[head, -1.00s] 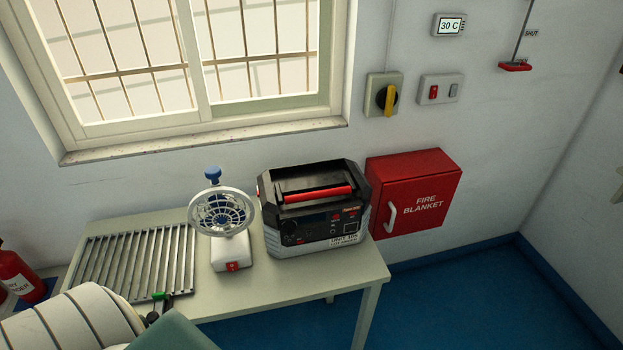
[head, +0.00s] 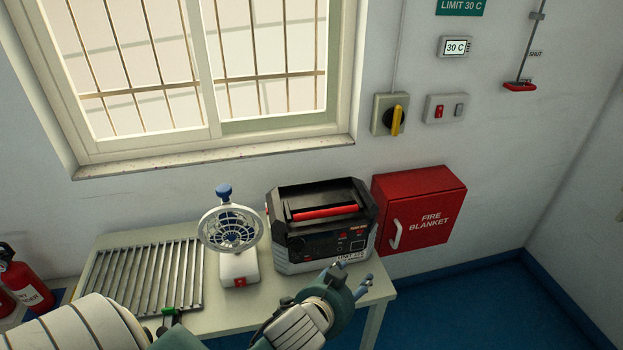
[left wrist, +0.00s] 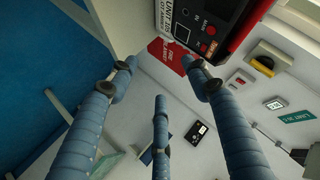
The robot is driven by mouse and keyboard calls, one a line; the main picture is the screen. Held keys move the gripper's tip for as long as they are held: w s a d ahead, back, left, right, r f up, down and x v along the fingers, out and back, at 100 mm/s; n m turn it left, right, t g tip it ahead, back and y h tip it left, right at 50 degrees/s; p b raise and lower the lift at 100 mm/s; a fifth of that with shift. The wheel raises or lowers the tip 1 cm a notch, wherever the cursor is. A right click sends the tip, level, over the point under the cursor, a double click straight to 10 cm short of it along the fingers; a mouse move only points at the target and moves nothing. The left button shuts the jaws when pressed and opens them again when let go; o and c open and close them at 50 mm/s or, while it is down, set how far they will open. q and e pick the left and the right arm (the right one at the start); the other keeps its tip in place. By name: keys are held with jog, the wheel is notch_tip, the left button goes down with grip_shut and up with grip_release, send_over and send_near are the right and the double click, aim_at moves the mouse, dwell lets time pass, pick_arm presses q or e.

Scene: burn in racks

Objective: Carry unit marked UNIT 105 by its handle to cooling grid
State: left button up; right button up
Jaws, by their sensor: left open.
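The unit (head: 308,247) is a black and grey box with a red handle (head: 325,212) across its top, standing at the right end of the table. My left gripper (head: 352,274) is open and empty, in front of the unit's lower right front, below the handle. In the left wrist view the unit's front (left wrist: 200,28) shows at the top, beyond the spread fingers (left wrist: 160,82). The cooling grid (head: 140,276), a slatted metal rack, lies empty at the table's left. My right gripper is out of view.
A white fan (head: 238,262) with a blue knob stands between grid and unit. A red fire blanket box (head: 425,212) hangs on the wall right of the unit. Red extinguishers (head: 28,285) stand at far left. The table's (head: 225,318) front edge is below.

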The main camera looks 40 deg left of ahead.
pick_arm(q)
jog(key=w+d+r+m+t+h, duration=0.2)
jog(key=w+d+r+m+t, duration=0.1)
jog(key=r, duration=0.5)
jog(key=w+d+r+m+t+h, duration=0.1)
jog(key=w+d+r+m+t, duration=0.2)
jog(key=r, duration=0.5)
jog(key=w+d+r+m+t+h, duration=0.2)
jog(key=w+r+m, duration=0.15)
jog(key=r, duration=0.35)
jog(key=s+d+r+m+g+h, duration=0.1)
jog(key=d+r+m+g+h, duration=0.25)
jog(key=d+m+h, duration=0.45)
jog(key=s+d+r+m+g+h, duration=0.25)
jog(key=d+r+m+h, duration=0.3)
jog(key=m, duration=0.55)
jog(key=m+g+y, duration=1)
jog(key=g+y, duration=0.2)
jog(key=y, duration=0.7)
send_near(311, 213)
jog(key=p+x, duration=0.1)
jog(key=x, duration=0.3)
jog(key=p+x, duration=0.2)
jog(key=x, duration=0.1)
jog(key=shift+w+a+f, duration=0.2)
jog(key=shift+a+f, duration=0.05)
jog(key=shift+f, duration=0.05)
jog(key=shift+w+f+m, duration=0.1)
jog(key=shift+f+m, duration=0.15)
jog(key=shift+f, duration=0.25)
